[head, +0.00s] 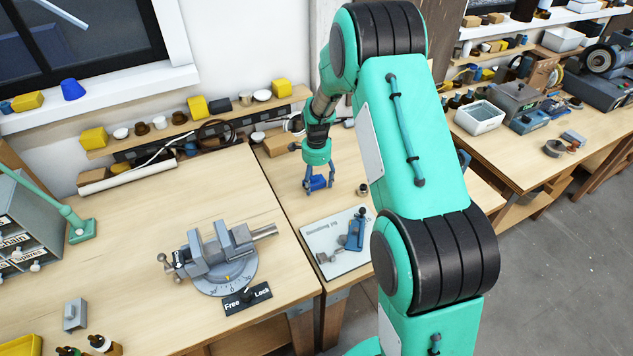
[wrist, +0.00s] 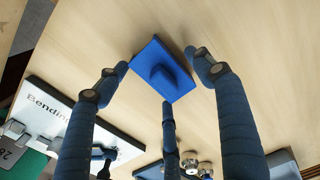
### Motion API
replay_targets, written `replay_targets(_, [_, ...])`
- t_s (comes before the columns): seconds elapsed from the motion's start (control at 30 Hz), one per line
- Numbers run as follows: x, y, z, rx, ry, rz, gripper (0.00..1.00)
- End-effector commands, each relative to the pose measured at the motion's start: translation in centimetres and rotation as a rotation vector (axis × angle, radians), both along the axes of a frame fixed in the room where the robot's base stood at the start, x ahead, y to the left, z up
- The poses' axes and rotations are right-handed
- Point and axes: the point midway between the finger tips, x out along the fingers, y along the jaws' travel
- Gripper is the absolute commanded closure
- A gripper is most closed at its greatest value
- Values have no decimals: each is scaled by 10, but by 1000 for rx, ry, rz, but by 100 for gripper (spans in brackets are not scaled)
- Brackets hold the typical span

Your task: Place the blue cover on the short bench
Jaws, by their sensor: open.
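The blue cover (wrist: 160,66) is a flat square plate with a raised rounded knob, on the pale wooden top of the short middle bench (head: 283,172). The cover (head: 318,183) also shows in the head view, partly hidden by the fingers. My gripper (wrist: 163,76) is open, pointing down over the cover. Its three dark blue fingers are spread around the cover: one to its left, one to its right and one at its lower edge. I cannot tell whether any finger touches it. In the head view my gripper (head: 318,190) is low over the bench.
A pale bending board (head: 345,258) with a blue and grey tool lies nearer on the same bench. Small round metal parts (wrist: 190,165) are close by. A vise (head: 220,255) stands on the left bench. Bare wood surrounds the cover on its far side.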

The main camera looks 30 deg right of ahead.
Motion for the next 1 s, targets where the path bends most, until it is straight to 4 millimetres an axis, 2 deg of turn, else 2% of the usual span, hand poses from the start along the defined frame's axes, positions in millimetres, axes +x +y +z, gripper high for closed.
replay_targets(0.27, [0,0,15,0,-1,0,32])
replay_targets(0.47, [0,0,41,0,-1,0,32])
replay_targets(0.8, [0,0,98,-1,-3,0,32])
replay_targets(1.0, [0,0,117,0,-1,0,32])
